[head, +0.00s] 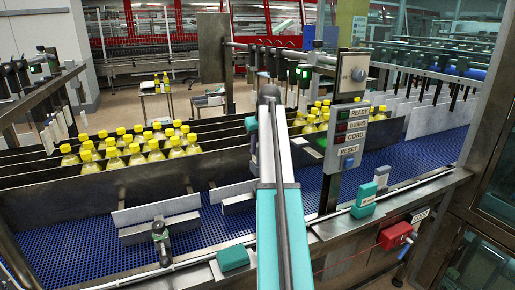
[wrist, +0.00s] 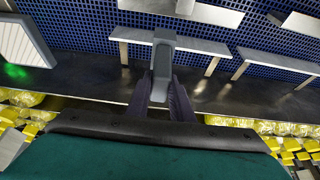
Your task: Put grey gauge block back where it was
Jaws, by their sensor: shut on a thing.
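The grey gauge block (wrist: 163,62) is in the wrist view, a slim grey piece standing out beyond my fingertips. My gripper (wrist: 158,92) is shut on its near end, with a dark finger on each side. Behind it in that view are a dark metal rail (wrist: 100,85) and a blue mesh belt (wrist: 75,30); it looks held clear of both, though the gap cannot be told. In the head view my arm reaches up the middle, and I cannot make out the block or the fingers there.
Yellow-capped bottles (head: 130,147) stand in lanes between dark divider walls (head: 100,190). Pale plates (head: 157,209) stand over the blue belt (head: 90,240). A red box (head: 396,236) sits on the front rail.

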